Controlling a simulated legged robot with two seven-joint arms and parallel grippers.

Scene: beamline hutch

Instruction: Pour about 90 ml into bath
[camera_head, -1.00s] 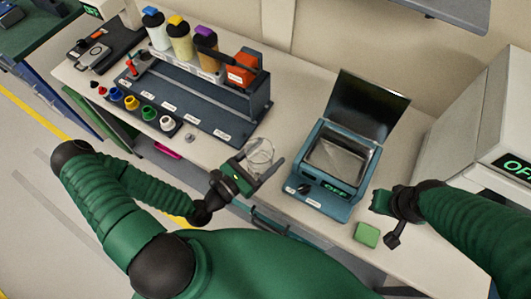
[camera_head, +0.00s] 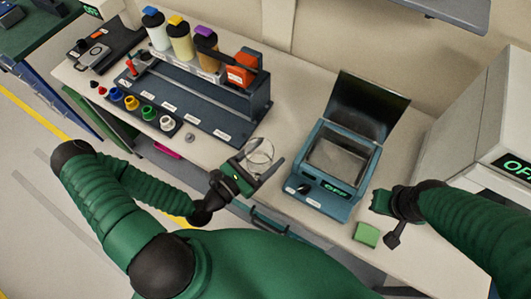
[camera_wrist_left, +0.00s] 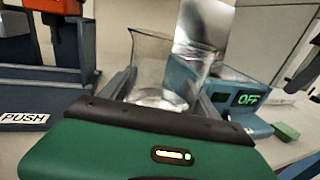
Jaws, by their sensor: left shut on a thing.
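My left gripper (camera_head: 262,170) is shut on a clear glass beaker (camera_head: 260,151), held above the front part of the bench, left of the bath. In the left wrist view the beaker (camera_wrist_left: 162,70) stands roughly upright between the fingers, with a little clear liquid at its bottom. The bath (camera_head: 325,198) is a teal box with its dark lid (camera_head: 368,103) raised and a green OFF display. Its open basin looks grey inside; I cannot tell its liquid level. My right gripper (camera_head: 385,218) is right of the bath; its finger gap is unclear.
A green block (camera_head: 366,235) lies on the bench near my right gripper. A dark rack (camera_head: 190,105) with bottles, coloured caps and an orange device (camera_head: 242,68) stands at the left. A pale machine (camera_head: 470,125) stands at the right. Bare bench lies between rack and bath.

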